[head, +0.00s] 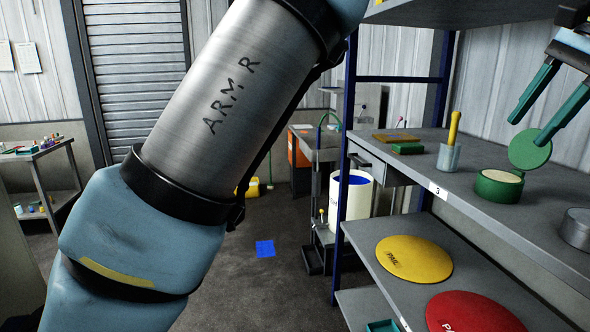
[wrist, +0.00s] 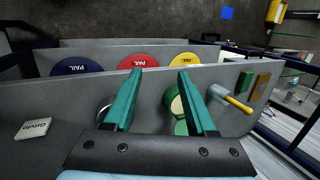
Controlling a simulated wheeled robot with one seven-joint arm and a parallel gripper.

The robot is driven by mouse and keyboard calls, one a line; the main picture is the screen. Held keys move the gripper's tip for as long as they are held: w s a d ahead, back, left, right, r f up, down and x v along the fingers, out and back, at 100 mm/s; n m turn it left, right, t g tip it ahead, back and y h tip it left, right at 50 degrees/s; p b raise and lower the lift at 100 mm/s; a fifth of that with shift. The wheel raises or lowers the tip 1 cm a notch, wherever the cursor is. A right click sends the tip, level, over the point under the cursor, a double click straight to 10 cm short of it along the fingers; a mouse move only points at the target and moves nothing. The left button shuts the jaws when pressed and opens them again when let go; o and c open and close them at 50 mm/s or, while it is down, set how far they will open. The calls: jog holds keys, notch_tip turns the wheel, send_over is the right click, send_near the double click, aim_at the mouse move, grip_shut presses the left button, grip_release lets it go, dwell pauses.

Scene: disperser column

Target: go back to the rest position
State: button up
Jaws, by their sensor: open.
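My gripper (head: 545,100) is at the upper right of the head view, above the upper shelf board. Its two teal fingers are apart with nothing between them. In the wrist view my gripper (wrist: 158,82) points over the shelf, and a green round container (head: 498,187) shows between and beyond the fingers. The container's green lid (head: 530,149) stands tilted up behind its pale contents. My arm crosses the left and middle of the head view and hides part of the room.
The shelf (head: 450,190) holds a grey cup with a yellow handle (head: 453,130), a green block (head: 407,148) and a metal tin (head: 577,228). Below lie yellow (head: 414,258) and red (head: 470,312) discs. A white drum (head: 350,195) stands beyond; a blue floor square (head: 265,249) lies in open floor.

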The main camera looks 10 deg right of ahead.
jog(key=w+a+f+n+g+b, duration=0.1)
jog(key=w+a+f+n, duration=0.3)
jog(key=w+a+f, duration=0.65)
jog(key=w+a+f+n+g+b, duration=0.1)
jog(key=w+a+f+n+g, duration=0.15)
jog(key=w+a+f, duration=0.75)
jog(key=s+a+f+n, duration=0.1)
jog(key=a+f+n, duration=0.2)
jog(key=a, duration=0.8)
jog(key=a+f+n+b, duration=0.1)
jog(key=a+f+n, duration=0.2)
jog(key=a, duration=0.8)
jog(key=s+a+f+n+h, duration=0.1)
jog(key=a+f+n, duration=0.2)
jog(key=a, duration=0.8)
jog(key=shift+s+f+n+t+b, duration=0.3)
jog(key=shift+f+n+t, duration=0.1)
jog(key=shift+n, duration=0.75)
